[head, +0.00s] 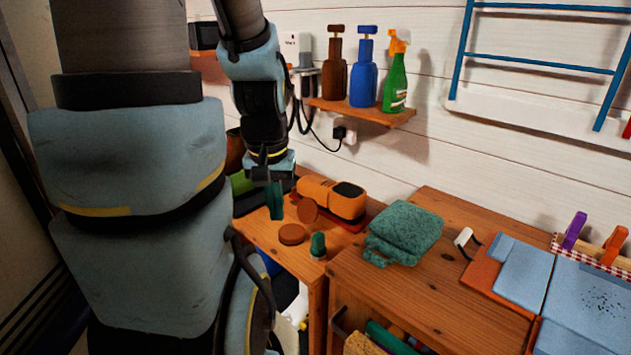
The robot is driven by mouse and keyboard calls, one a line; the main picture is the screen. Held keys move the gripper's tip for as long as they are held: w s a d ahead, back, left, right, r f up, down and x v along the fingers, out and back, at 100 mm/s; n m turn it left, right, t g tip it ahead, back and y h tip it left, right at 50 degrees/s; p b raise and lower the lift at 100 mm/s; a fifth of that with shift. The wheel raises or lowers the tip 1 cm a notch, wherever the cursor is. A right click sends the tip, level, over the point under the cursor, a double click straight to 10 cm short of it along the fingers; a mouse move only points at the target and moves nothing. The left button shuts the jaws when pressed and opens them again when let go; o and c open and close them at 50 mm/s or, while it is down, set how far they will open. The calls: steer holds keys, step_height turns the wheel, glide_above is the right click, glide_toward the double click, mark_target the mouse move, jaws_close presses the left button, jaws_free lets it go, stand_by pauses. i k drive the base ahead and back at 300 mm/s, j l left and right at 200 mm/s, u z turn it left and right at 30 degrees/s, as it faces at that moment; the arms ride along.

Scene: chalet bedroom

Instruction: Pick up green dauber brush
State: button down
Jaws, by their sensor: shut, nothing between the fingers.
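A small dark green upright piece, which looks like the green dauber brush (318,244), stands near the front right corner of the lower wooden table (262,236). Its lower part looks pale, and its fine shape is too small to tell. My gripper (275,212) points down over the left part of that table, left of the brush and apart from it. Its dark teal fingers are shut with nothing between them. Whether the fingertips touch the table is hard to tell.
Round brown discs (291,234) and an orange device (333,197) lie beside the brush. A higher wooden cabinet (430,285) with a folded green towel (405,231) stands to the right. A wall shelf (362,110) with several bottles hangs above.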

mark_target(318, 250)
steer(key=i+j+z, duration=0.25)
steer(key=i+j, duration=0.15)
steer(key=j, duration=0.25)
steer(key=i+j+z, duration=0.15)
steer(key=j, duration=0.2)
steer(key=i+j+z, duration=0.1)
steer(key=i+j, duration=0.15)
steer(key=i+j+z, duration=0.15)
steer(key=j, duration=0.35)
